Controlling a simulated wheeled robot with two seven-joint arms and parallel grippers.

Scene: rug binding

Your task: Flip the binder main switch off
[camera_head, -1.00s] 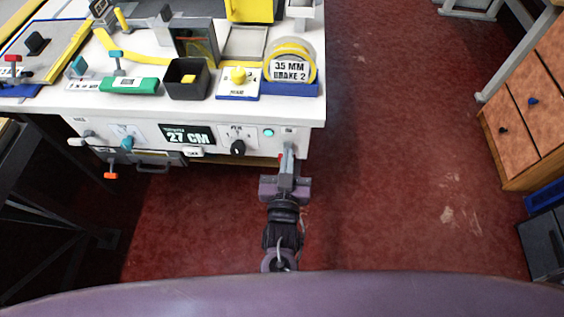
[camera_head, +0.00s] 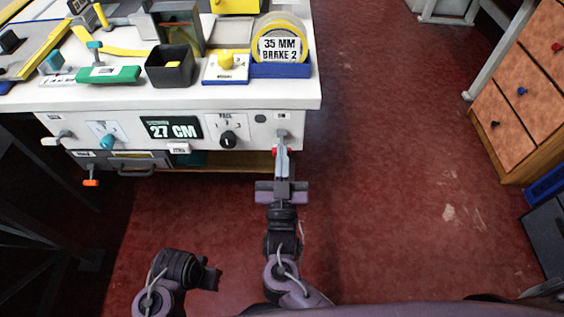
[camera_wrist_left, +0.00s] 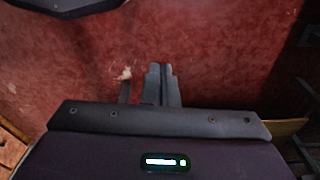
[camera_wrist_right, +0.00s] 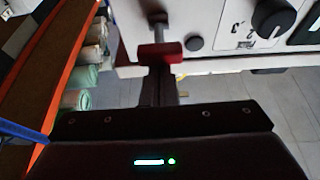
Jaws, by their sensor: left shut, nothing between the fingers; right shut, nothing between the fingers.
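A red-tipped lever (camera_wrist_right: 170,52) on a metal shaft sticks out of the white front panel at its right end; I take it to be the main switch. In the head view only a bit of its red tip (camera_head: 275,152) shows beside my right gripper (camera_head: 282,148). That gripper is shut and empty. In the right wrist view its fingertips (camera_wrist_right: 157,72) are right at the red tip; whether they touch is unclear. My left gripper (camera_head: 214,277) is shut and empty, low over the floor and away from the panel; its fingers also show in the left wrist view (camera_wrist_left: 160,72).
Left of the lever, the panel (camera_head: 260,117) carries a black dial (camera_head: 227,139), a 27 CM display (camera_head: 171,128) and a teal knob (camera_head: 107,141). An orange-tipped lever (camera_head: 91,183) hangs at far left. Red floor (camera_head: 390,180) is clear on the right, up to a drawer cabinet (camera_head: 520,120).

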